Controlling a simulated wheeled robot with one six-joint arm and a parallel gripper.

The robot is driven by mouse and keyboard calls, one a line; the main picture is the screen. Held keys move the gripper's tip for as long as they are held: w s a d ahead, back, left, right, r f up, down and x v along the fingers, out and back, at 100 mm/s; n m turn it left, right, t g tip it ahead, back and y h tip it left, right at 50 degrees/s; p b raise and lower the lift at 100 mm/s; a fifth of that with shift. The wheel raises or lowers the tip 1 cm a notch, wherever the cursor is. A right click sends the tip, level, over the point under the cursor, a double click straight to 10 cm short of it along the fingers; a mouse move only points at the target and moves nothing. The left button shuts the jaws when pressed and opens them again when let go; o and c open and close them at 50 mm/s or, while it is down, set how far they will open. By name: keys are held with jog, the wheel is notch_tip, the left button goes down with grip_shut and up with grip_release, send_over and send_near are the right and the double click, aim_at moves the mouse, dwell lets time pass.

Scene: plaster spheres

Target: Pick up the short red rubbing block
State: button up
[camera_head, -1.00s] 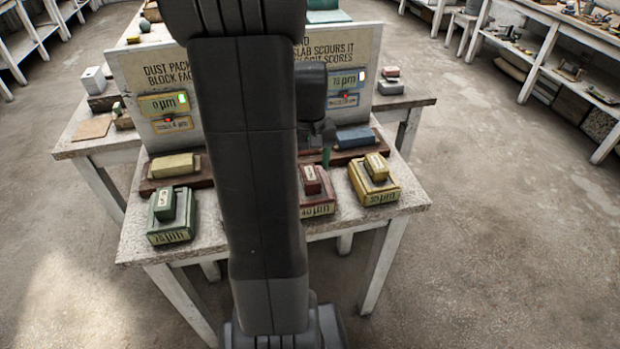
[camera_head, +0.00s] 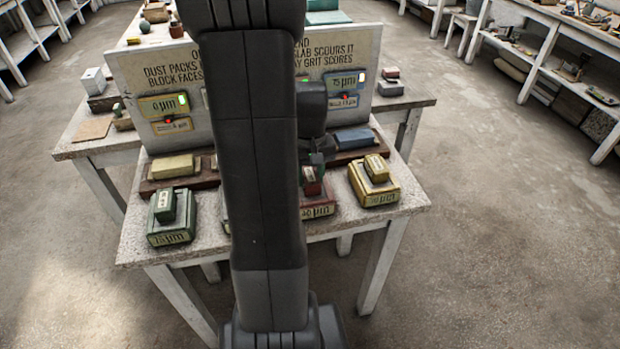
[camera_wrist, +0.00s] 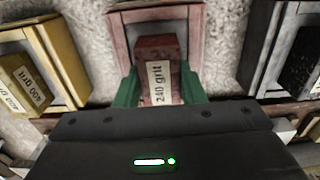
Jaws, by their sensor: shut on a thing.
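The short red rubbing block (camera_wrist: 157,52) carries a "240 grit" label and sits between the two green fingertips of my gripper (camera_wrist: 160,92) in the wrist view. The fingers are shut on its sides. The block is over its red stand (camera_wrist: 118,32); I cannot tell whether it is still touching it. In the head view the red block (camera_head: 312,187) shows just below my gripper (camera_head: 313,172), beside my arm. The red stand (camera_head: 318,210) is partly hidden by my arm there.
A yellow block on a yellow stand (camera_head: 382,198) is to the right, and a green block on a green stand (camera_head: 168,236) to the left. Behind are a pale yellow slab (camera_head: 172,166), a blue slab (camera_head: 354,138) and an upright sign board (camera_head: 150,75). My arm hides the table's middle.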

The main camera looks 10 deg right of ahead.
aim_at(310, 174)
jog(key=shift+r, duration=0.1)
notch_tip(310, 174, up, 10)
jog(key=shift+f, duration=0.1)
dwell(0.3)
jog(key=o, duration=0.3)
jog(key=shift+c, duration=0.2)
